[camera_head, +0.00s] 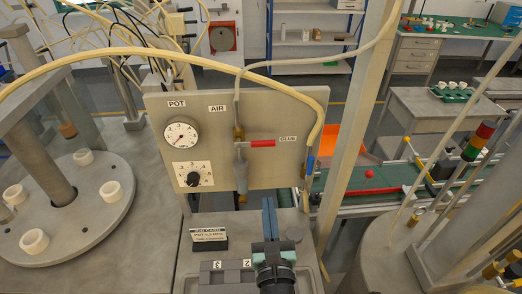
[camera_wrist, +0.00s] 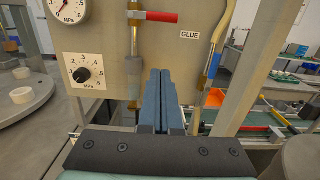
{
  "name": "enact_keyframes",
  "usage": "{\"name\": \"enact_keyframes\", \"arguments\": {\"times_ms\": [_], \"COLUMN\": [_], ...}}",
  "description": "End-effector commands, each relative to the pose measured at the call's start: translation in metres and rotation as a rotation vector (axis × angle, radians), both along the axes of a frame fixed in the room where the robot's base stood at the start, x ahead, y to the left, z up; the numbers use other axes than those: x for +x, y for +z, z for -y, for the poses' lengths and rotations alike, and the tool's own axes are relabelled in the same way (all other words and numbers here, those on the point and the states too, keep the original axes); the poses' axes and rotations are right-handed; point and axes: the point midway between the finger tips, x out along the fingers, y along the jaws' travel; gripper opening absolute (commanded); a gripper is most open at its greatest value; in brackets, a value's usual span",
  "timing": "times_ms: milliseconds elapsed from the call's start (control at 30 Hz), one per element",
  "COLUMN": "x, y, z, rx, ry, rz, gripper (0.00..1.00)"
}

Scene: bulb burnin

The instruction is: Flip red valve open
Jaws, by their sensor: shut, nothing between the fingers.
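The red valve handle (camera_head: 262,143) sticks out sideways to the right from the vertical air line on the grey panel (camera_head: 294,112), beside the GLUE label. In the wrist view the red handle (camera_wrist: 161,17) is at the top, also lying level and pointing right. My gripper (camera_head: 269,202) is in front of the panel, below the handle and apart from it. In the wrist view my gripper (camera_wrist: 160,74) has its two blue fingers pressed together, pointing up at the panel, with nothing between them. The fingertips are below the handle.
A pressure gauge (camera_head: 181,135) and a black knob (camera_head: 193,179) are left of the valve. A blue-handled valve (camera_head: 309,166) on a yellow hose is to the right. A small sign (camera_head: 209,235) stands on the bench, left of my gripper. Hoses arch overhead.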

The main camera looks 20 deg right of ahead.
Motion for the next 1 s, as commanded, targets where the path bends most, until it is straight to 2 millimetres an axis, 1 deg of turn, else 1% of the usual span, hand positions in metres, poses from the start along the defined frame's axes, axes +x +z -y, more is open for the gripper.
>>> {"name": "enact_keyframes", "arguments": {"times_ms": [233,367,567,1000], "x": [0.001,0.007,0.031,0.095], "y": [0.0,0.0,0.001,0.003], "z": [0.0,0.001,0.009,0.028], "rx": [-0.001,-0.002,0.0,0.0], "ry": [0.0,0.0,-0.001,-0.002], "rz": [0.001,0.003,0.004,0.003], "gripper": [0.0,0.0,0.0,0.0]}}
